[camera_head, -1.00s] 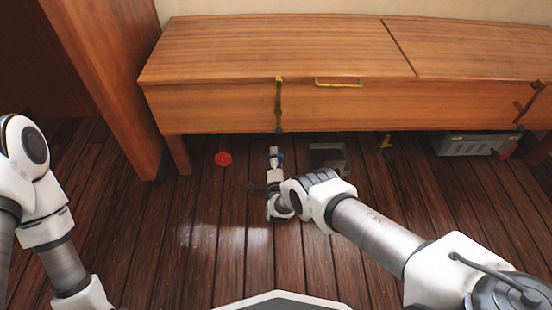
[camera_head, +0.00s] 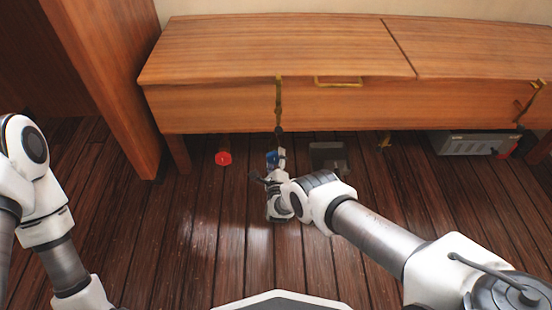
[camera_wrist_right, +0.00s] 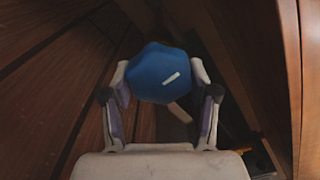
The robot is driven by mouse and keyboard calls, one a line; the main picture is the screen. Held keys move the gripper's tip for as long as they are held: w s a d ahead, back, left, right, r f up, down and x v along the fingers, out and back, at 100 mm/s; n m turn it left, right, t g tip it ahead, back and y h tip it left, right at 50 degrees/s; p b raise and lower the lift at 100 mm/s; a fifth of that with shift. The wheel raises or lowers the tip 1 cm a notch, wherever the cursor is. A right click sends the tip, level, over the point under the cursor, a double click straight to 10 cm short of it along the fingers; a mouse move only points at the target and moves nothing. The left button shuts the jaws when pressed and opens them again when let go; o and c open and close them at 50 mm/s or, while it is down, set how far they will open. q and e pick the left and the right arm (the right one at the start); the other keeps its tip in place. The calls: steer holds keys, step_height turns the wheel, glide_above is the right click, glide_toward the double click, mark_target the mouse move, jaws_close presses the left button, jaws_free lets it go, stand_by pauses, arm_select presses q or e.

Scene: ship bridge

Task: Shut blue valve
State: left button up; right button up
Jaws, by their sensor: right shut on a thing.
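The blue valve (camera_head: 271,158) is low under the front of the wooden bench. In the right wrist view its rounded blue knob (camera_wrist_right: 160,74) fills the space between the two fingers, with a short white mark on its face. My right gripper (camera_head: 277,161) reaches down to the valve and is shut on the knob, one finger on each side. In the right wrist view the gripper (camera_wrist_right: 160,80) shows both fingers touching or nearly touching the knob's sides. My left arm is at the left edge; its gripper is out of the picture.
A red valve (camera_head: 224,157) stands left of the blue one. A dark box (camera_head: 328,156) is just to the right. A grey case (camera_head: 470,144) lies farther right under the bench (camera_head: 230,105). The plank floor in front is clear.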

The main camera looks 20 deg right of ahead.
steer(key=shift+w+m, duration=0.1)
steer(key=shift+m, duration=0.5)
steer(key=o, duration=1.2)
steer(key=shift+c, duration=0.2)
steer(key=v, duration=1.2)
